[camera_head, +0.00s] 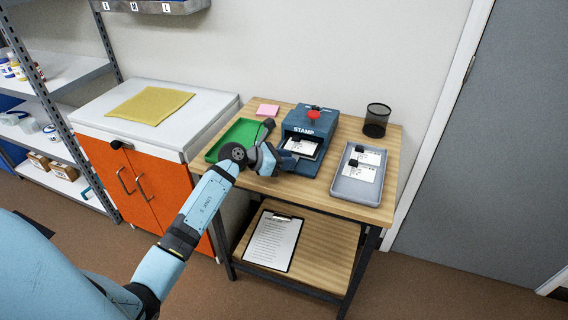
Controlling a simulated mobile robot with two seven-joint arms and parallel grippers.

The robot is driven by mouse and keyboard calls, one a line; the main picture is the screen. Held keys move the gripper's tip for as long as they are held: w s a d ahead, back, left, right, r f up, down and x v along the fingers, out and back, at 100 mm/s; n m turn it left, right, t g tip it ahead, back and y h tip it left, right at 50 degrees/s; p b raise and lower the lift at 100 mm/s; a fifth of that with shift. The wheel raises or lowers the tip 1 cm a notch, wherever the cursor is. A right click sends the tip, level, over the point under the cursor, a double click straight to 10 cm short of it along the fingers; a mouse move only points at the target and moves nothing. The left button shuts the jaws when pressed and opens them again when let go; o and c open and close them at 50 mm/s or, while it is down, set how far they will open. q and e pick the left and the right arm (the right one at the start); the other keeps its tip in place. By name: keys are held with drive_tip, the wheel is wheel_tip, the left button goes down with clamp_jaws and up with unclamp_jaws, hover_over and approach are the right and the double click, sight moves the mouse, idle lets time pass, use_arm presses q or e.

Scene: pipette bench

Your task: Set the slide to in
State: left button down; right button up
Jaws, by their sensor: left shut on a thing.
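The blue stamp machine (299,115), marked "STAMP" with a red knob on top, stands at the back of the wooden table. Its blue slide (307,167) sticks out of the front opening and carries a white card (301,146). My left gripper (284,160) is at the front left of the slide and is shut, apparently on the slide's front. The gripper and wrist hide the exact contact. My right gripper is not in view.
A green tray (213,152) lies left of the machine, partly behind my wrist. A grey tray (346,187) with cards stands at right. A black mesh cup (376,121) and pink notes (268,110) are at the back. A clipboard (273,242) lies on the lower shelf.

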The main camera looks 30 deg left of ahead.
sight(292, 149)
use_arm(q)
drive_tip(key=w, duration=0.2)
drive_tip(key=w+a+b, duration=0.1)
drive_tip(key=w, duration=0.2)
drive_tip(key=shift+w+a+f, duration=0.15)
drive_tip(key=shift+w, duration=0.05)
drive_tip(key=shift+w+a, duration=0.1)
drive_tip(key=shift+w, duration=0.2)
drive_tip(key=shift+r, duration=0.25)
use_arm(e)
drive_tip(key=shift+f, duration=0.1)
use_arm(q)
drive_tip(key=c, duration=1)
unclamp_jaws()
drive_tip(key=shift+w, duration=0.1)
drive_tip(key=shift+o, duration=0.2)
drive_tip(key=shift+f, duration=0.1)
drive_tip(key=v, duration=1.3)
drive_tip(key=shift+s+a, duration=0.2)
drive_tip(key=shift+s, duration=0.1)
